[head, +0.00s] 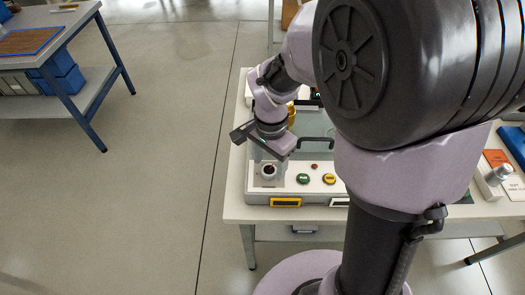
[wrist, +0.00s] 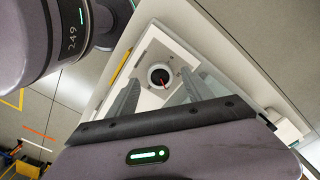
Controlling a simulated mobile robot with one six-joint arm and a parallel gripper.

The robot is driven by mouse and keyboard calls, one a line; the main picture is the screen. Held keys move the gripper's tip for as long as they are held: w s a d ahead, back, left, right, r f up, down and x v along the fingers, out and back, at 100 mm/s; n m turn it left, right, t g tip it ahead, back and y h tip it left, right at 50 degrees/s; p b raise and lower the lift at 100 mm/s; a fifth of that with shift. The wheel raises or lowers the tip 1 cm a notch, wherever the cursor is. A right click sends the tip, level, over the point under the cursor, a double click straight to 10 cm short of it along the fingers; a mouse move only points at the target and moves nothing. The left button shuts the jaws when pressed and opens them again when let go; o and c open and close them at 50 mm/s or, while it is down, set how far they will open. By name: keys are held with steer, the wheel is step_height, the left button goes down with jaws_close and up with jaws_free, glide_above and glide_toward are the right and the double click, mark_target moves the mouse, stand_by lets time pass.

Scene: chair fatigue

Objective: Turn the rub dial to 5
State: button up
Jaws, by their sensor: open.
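The dial (head: 268,171) is a round dark knob with a red pointer on a pale square plate, at the left end of the machine's front panel (head: 318,185). In the wrist view the dial (wrist: 160,76) sits beyond my fingers, roughly between their tips, with its red pointer angled to the lower right. The scale marks are too small to read. My gripper (wrist: 160,92) is open and empty, pointing at the dial with both fingers apart from it. In the head view my gripper (head: 270,158) hangs just above the dial, and my wrist hides part of the machine behind.
A green button (head: 303,178), a yellow button (head: 329,179) and a small red one (head: 314,166) lie right of the dial. A yellow-framed display (head: 286,202) is on the front face. My arm hides the table's middle. Open floor lies to the left.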

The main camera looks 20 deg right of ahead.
steer(key=shift+f, duration=0.9)
jaws_close()
